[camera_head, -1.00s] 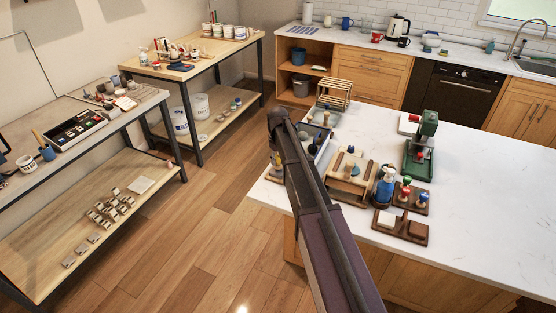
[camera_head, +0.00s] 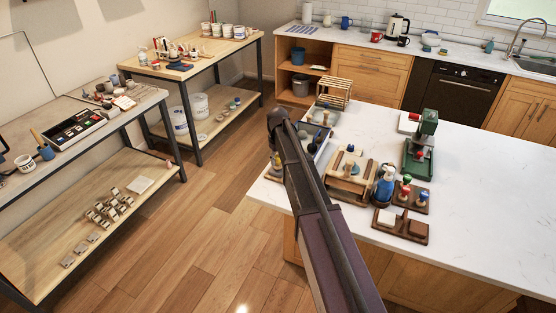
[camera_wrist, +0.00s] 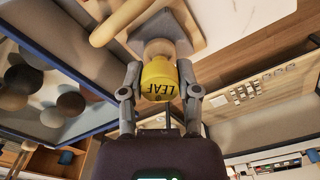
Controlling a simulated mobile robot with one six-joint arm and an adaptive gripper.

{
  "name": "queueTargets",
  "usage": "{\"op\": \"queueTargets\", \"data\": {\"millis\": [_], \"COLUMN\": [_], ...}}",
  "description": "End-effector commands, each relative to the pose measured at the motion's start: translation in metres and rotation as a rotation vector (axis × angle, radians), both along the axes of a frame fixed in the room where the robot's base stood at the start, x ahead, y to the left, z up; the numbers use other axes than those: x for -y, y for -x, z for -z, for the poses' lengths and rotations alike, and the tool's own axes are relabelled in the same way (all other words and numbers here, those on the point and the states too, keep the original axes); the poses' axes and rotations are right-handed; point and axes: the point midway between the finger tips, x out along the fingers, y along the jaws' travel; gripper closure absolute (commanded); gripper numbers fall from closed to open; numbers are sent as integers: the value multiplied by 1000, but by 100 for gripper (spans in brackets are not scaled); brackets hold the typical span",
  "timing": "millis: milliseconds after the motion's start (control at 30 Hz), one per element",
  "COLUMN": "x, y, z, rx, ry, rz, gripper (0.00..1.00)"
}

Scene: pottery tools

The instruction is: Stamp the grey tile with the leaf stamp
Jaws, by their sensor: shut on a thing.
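My gripper (camera_wrist: 160,97) is shut on the leaf stamp (camera_wrist: 158,78), which has a yellow head marked LEAF and a pale wooden part beyond it. In the wrist view, the grey tile (camera_wrist: 180,27) lies just past the wooden end of the stamp, on a light board. I cannot tell whether the stamp touches the tile. In the head view, my arm hides the gripper, the stamp and the tile.
A wooden rolling pin (camera_wrist: 122,22) lies close to the tile. A tray with dark and pale balls (camera_wrist: 75,103) is at left in the wrist view. On the white counter (camera_head: 480,190) stand a green press (camera_head: 418,160), a blue bottle (camera_head: 384,184) and stamps in a wooden holder (camera_head: 419,205).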

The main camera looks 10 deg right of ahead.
Motion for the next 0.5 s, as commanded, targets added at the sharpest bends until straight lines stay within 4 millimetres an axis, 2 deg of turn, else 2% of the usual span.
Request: {"op": "queueTargets", "data": {"millis": [500], "x": [-1], "y": [0], "z": [6], "rx": [0], "ry": [0], "rz": [-1], "gripper": [98]}}
